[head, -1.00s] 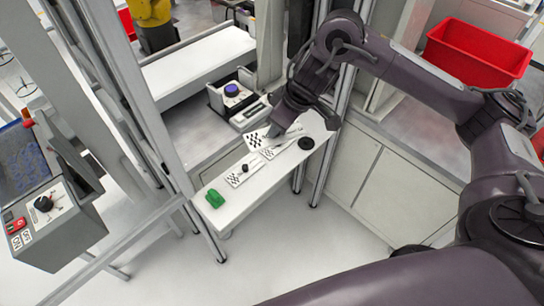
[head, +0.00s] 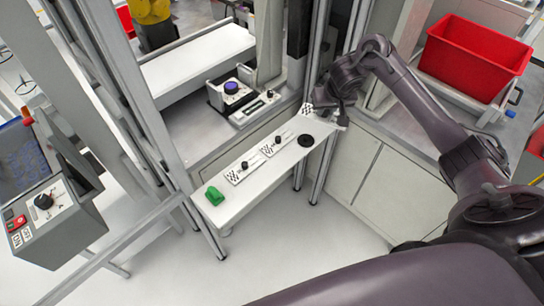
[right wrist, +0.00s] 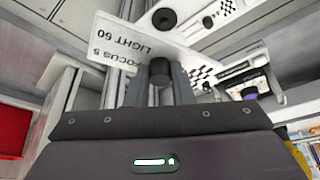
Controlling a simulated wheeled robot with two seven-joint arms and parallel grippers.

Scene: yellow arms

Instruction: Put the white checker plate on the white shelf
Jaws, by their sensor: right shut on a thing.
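My right gripper (head: 322,108) is at the far right end of the white shelf (head: 222,218). It is shut on the black knob of a white checker plate (head: 307,111). In the right wrist view, the gripper (right wrist: 162,82) grips the knob, and the held plate (right wrist: 120,48) shows FOCUS and LIGHT lettering and a checker patch. Whether the plate touches the shelf cannot be told. Two similar plates lie on the shelf, one nearer the middle (head: 277,146) and one farther left (head: 240,173). My left gripper is out of view.
A black disc (head: 306,141) and a green object (head: 214,195) sit on the shelf. Behind it stands a device with a blue-topped knob (head: 232,88). Metal posts (head: 322,165) rise beside the shelf's right end. A red bin (head: 472,58) stands at upper right.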

